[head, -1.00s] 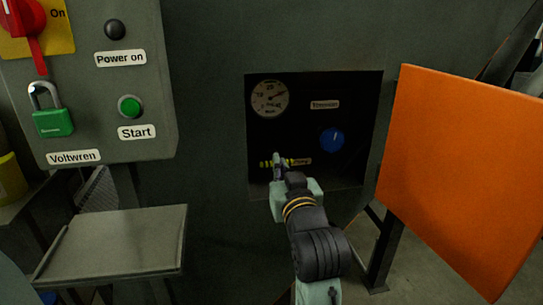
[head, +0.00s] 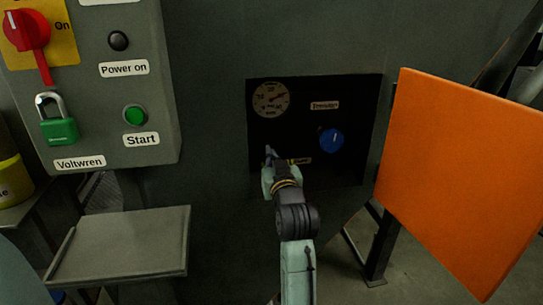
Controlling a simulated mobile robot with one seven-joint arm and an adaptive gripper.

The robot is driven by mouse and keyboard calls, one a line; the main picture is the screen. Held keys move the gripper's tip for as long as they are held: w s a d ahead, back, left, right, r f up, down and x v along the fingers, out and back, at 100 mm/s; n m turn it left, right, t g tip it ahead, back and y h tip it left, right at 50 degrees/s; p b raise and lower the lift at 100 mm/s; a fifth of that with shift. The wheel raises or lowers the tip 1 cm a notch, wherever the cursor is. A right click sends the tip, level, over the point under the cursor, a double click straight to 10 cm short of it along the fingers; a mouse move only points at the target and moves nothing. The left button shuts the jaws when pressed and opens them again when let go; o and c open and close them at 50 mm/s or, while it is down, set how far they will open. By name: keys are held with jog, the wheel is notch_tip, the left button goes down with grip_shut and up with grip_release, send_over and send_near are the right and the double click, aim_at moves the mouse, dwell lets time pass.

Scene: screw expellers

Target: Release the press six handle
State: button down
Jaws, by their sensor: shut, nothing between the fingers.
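A dark recessed panel (head: 310,130) in the grey machine holds a round gauge (head: 270,99) at upper left and a blue knob (head: 331,140) at right. My gripper (head: 268,151) is at the lower left of the recess, seen from behind and small. It is shut and nothing shows in its fingers. A small label (head: 300,160) shows just right of the gripper. The yellow and black striped handle is not clearly visible now. My gripper and wrist cover that lower part of the panel, so contact with the handle cannot be told.
An orange panel (head: 462,180) stands out at the right of the recess. A grey control box (head: 88,100) with a red switch (head: 27,31), a green padlock (head: 57,128) and a green Start button (head: 134,115) is at left. Below it is a flat metal tray (head: 120,243).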

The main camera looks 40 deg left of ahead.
jog(key=shift+f, duration=0.3)
